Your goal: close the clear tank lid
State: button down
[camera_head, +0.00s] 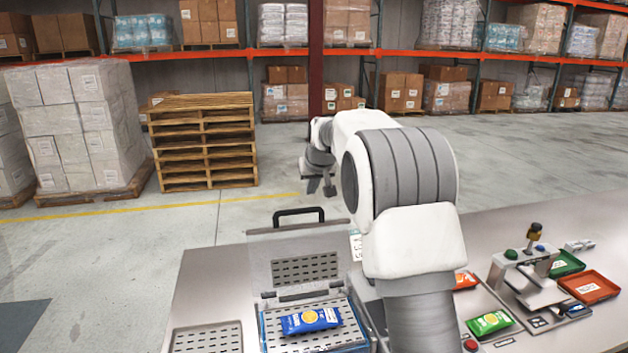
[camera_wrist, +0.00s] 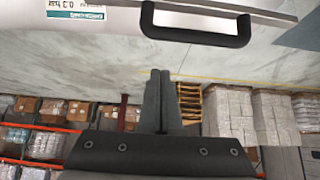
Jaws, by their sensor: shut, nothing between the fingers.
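The clear tank (camera_head: 263,330) stands on the table with a blue packet (camera_head: 311,320) inside. Its lid (camera_head: 335,240) is raised open at the back, with a black handle (camera_head: 298,213) on its upper edge. In the wrist view the lid's pale surface (camera_wrist: 115,20) and black handle (camera_wrist: 197,38) show at the top. My gripper (camera_head: 320,190) is beyond the raised lid, up and slightly right of the handle in the head view. In the wrist view its fingers (camera_wrist: 157,78) are together, empty, and apart from the handle.
A perforated plate (camera_head: 207,340) lies left of the tank. At right are an orange packet (camera_head: 466,281), a green packet (camera_head: 489,322), a small press-like device (camera_head: 527,270), a green tray (camera_head: 566,263) and a red tray (camera_head: 589,287). Open floor, pallets (camera_head: 206,140) and racks lie behind.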

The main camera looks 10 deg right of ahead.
jog(key=shift+s+f+p, duration=0.35)
jog(key=shift+f, duration=0.55)
jog(key=shift+s+f+p, duration=0.3)
jog(key=shift+f+p, duration=0.05)
jog(key=shift+f, duration=0.5)
jog(key=shift+f+b, duration=0.1)
jog(key=shift+b, duration=0.35)
